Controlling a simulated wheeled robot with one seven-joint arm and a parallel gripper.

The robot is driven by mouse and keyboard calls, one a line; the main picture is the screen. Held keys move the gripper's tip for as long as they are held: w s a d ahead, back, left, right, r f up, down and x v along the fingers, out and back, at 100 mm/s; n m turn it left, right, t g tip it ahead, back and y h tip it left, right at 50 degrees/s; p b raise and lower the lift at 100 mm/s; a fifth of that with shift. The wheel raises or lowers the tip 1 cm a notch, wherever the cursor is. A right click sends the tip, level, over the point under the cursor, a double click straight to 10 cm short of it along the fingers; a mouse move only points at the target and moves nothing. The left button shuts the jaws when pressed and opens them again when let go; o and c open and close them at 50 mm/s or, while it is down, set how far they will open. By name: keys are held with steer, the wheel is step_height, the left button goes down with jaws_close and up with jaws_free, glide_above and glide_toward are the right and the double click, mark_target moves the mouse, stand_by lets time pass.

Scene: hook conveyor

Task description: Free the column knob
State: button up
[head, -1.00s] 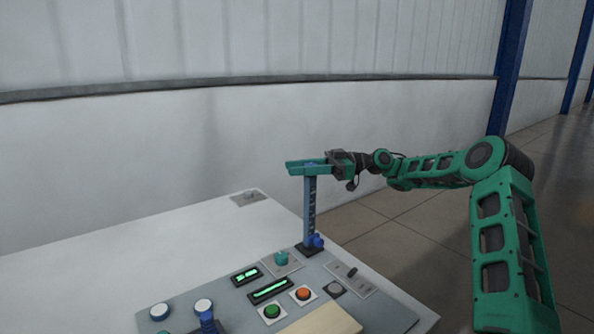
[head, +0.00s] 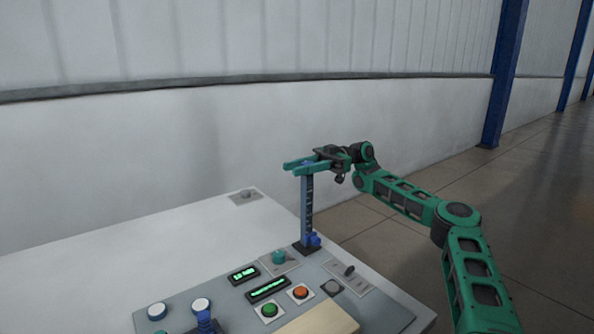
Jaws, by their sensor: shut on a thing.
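A slim blue column (head: 307,208) with marks on its face stands upright on a dark base at the back of the grey control panel (head: 228,305). A blue knob (head: 314,239) sits low on the column's right side, by the base. My gripper (head: 304,163) is at the column's top, well above the knob. Its green fingers lie level, one on each side of the blue top, and are shut on it. The fingers partly hide the top of the column.
The panel also carries a teal knob (head: 279,257), a green button (head: 269,310), an orange button (head: 300,292), a black lever (head: 349,271) and lit displays. A blue stick (head: 206,321) stands at the front. The white tabletop (head: 150,250) is mostly bare.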

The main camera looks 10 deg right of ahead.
steer(key=shift+s+a+f+n+g+h, duration=0.15)
steer(key=shift+n+g+h, duration=0.2)
steer(key=shift+g, duration=0.3)
steer(key=shift+s+n+g+h, duration=0.1)
steer(key=shift+n+g+h, duration=0.15)
steer(key=shift+n+g, duration=0.3)
steer(key=shift+s+n+g+h, duration=0.2)
steer(key=shift+n+g+h, duration=0.4)
steer(key=shift+g, duration=0.4)
steer(key=o, duration=1.1)
steer(key=shift+c, duration=0.2)
steer(key=s+a+r, duration=0.6)
steer(key=a+r, duration=0.3)
steer(key=r, duration=0.2)
steer(key=shift+a, duration=0.3)
steer(key=shift+c, duration=0.2)
